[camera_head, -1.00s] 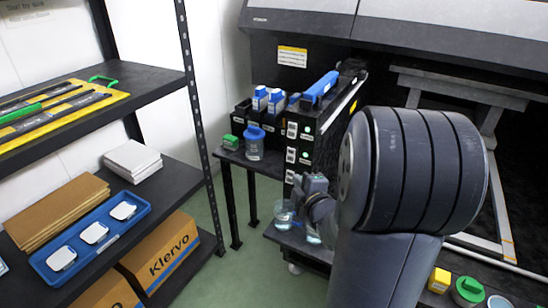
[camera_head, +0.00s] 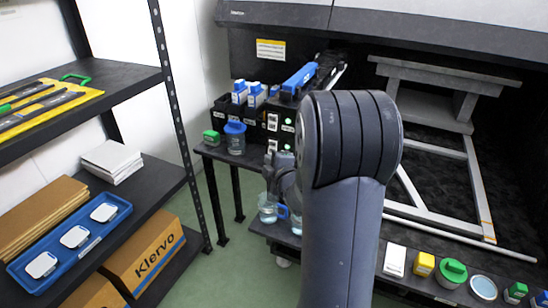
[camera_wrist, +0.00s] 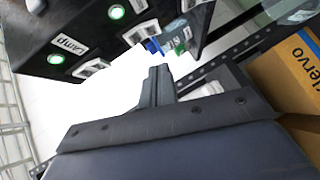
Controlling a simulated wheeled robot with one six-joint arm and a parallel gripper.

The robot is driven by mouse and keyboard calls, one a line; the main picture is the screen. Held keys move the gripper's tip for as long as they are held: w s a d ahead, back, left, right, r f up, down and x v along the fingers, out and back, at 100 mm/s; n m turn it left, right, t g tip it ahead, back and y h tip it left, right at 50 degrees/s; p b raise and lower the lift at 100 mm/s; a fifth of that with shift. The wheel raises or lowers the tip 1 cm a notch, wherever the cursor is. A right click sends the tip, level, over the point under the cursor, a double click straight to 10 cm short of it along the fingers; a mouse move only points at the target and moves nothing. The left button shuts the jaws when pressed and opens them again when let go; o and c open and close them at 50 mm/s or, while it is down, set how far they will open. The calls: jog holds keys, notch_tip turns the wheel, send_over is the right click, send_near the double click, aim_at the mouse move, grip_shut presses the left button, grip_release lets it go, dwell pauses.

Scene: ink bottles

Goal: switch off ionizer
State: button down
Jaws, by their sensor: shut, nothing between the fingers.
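A black control box (camera_head: 287,106) with white switches on its front stands beside the printer in the head view. In the wrist view its panel (camera_wrist: 40,28) is close at the upper left. It carries lit green lights (camera_wrist: 54,59) (camera_wrist: 116,12), white rocker switches (camera_wrist: 90,67) (camera_wrist: 142,31) and a tilted label (camera_wrist: 70,44) that seems to read "Lamp". I cannot read a label for the ionizer. My gripper (camera_wrist: 159,70) is shut and empty, apart from the panel and beside it in the picture. In the head view my arm mostly hides it.
A blue-lidded jar (camera_head: 235,138) and a green-capped bottle (camera_head: 211,137) stand left of the box. A beaker (camera_head: 268,208) stands low near my arm. A black shelf (camera_head: 160,180) with a blue tray (camera_head: 110,232) is at left. Green floor lies between.

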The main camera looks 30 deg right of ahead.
aim_at(270, 151)
jog(key=shift+w+d+f, duration=0.25)
jog(key=shift+w+d, duration=0.3)
jog(key=shift+w, duration=0.1)
jog(key=shift+w+d+f, duration=0.25)
jog(key=shift+w+d, duration=0.25)
jog(key=shift+w, duration=0.15)
jog(key=shift+w+d+f, duration=0.25)
jog(key=shift+w+d, duration=0.3)
jog(key=shift+w, duration=0.1)
